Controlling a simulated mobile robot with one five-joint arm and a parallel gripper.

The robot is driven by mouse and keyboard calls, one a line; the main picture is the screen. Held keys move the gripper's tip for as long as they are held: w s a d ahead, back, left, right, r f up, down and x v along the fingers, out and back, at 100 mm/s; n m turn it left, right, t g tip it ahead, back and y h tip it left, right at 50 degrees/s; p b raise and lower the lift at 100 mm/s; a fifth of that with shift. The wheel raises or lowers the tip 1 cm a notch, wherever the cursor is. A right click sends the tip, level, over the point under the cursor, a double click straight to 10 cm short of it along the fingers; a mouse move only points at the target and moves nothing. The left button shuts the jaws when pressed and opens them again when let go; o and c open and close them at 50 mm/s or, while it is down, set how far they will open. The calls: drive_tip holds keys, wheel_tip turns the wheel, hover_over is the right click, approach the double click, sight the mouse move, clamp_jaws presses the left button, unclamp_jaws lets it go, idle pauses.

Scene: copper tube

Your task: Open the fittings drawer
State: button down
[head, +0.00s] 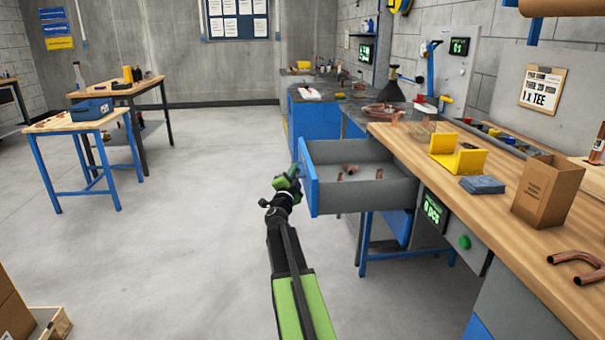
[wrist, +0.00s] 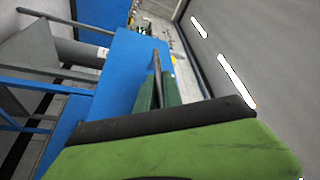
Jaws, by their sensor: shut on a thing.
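The fittings drawer (head: 365,197), grey with a blue front, is pulled out from under the wooden workbench. Several copper fittings (head: 348,170) lie inside it. My gripper (head: 293,173) is at the outer side of the blue front and is shut on the drawer's handle. The handle is mostly hidden by the gripper in the head view. In the wrist view the blue drawer front (wrist: 122,70) stands close to the green and black gripper parts, and a dark bar (wrist: 157,78) shows beside it.
The workbench top (head: 410,140) carries a yellow bracket (head: 458,155), a blue-grey block (head: 482,185), a cardboard box (head: 547,190) and bent copper tube (head: 577,262). Cardboard boxes (head: 15,305) stand at lower left.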

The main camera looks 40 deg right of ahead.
drive_tip(key=shift+w+a, duration=0.25)
drive_tip(key=c, duration=1.8)
unclamp_jaws()
drive_tip(key=shift+o, duration=0.2)
drive_tip(key=b+v, duration=0.3)
drive_tip(key=v, duration=1.4)
drive_tip(key=shift+s+a+b, duration=0.15)
drive_tip(key=shift+s+b, duration=0.1)
drive_tip(key=shift+b, duration=0.15)
